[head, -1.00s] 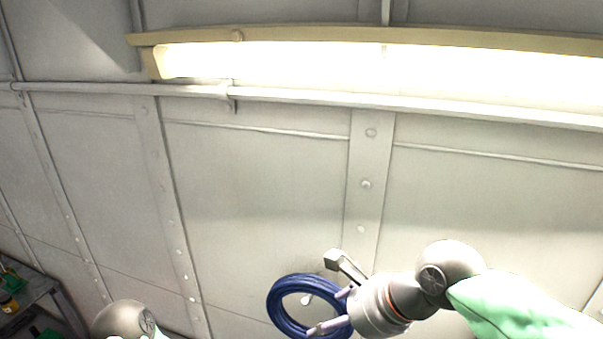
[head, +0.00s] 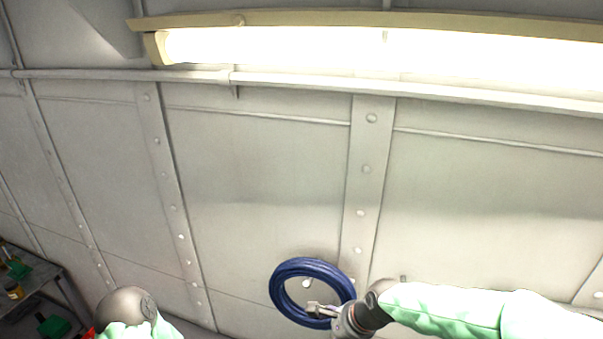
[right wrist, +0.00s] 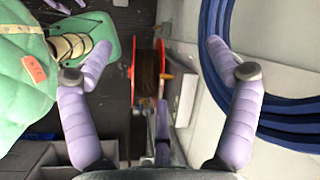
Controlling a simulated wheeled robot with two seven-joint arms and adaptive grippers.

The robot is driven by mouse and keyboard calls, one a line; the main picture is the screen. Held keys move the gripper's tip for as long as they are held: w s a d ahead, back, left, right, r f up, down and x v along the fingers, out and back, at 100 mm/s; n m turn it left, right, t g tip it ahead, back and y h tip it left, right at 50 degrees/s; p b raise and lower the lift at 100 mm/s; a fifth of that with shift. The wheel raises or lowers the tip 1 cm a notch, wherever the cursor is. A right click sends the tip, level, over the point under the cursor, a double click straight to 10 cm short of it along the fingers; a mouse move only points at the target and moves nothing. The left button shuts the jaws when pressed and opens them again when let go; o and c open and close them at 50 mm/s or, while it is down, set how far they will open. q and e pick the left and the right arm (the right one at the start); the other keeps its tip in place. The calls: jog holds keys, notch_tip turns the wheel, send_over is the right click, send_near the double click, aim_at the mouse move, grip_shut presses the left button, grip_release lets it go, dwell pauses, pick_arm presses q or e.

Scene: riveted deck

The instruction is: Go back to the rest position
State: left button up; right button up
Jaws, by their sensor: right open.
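My right gripper (right wrist: 155,60) is open and empty in the right wrist view, its two lilac fingers spread wide. In the head view the right gripper (head: 322,309) shows small at the bottom, in front of the lower part of a blue coiled hose (head: 283,270) on the wall. In the right wrist view the coil (right wrist: 217,70) curves just right of the right finger; I cannot tell whether they touch. My left arm's rounded joint shows at the bottom left of the head view, but its gripper is out of the picture.
A riveted grey wall (head: 270,170) fills the head view, with a lit lamp (head: 300,47) above a pipe (head: 200,76). A shelf (head: 40,280) with green items stands at lower left. In the right wrist view a reel with red flanges (right wrist: 152,75) stands beyond the fingers.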

jog(key=s+d+f+n+g, duration=0.1)
jog(key=s+d+f+n, duration=0.1)
jog(key=f, duration=0.8)
jog(key=s+d+f+n+g, duration=0.1)
jog(key=s+f+n, duration=0.2)
jog(key=f, duration=0.7)
jog(key=s+d+f+n, duration=0.1)
jog(key=s+f+n, duration=0.4)
jog(key=s+f, duration=0.9)
notch_tip(320, 180, down, 25)
jog(key=w+a+n+b, duration=0.1)
jog(key=w+b, duration=0.1)
jog(key=b, duration=2.4)
jog(key=shift+w+a+b, duration=0.15)
jog(key=shift+w+b, duration=0.15)
jog(key=shift+w, duration=0.1)
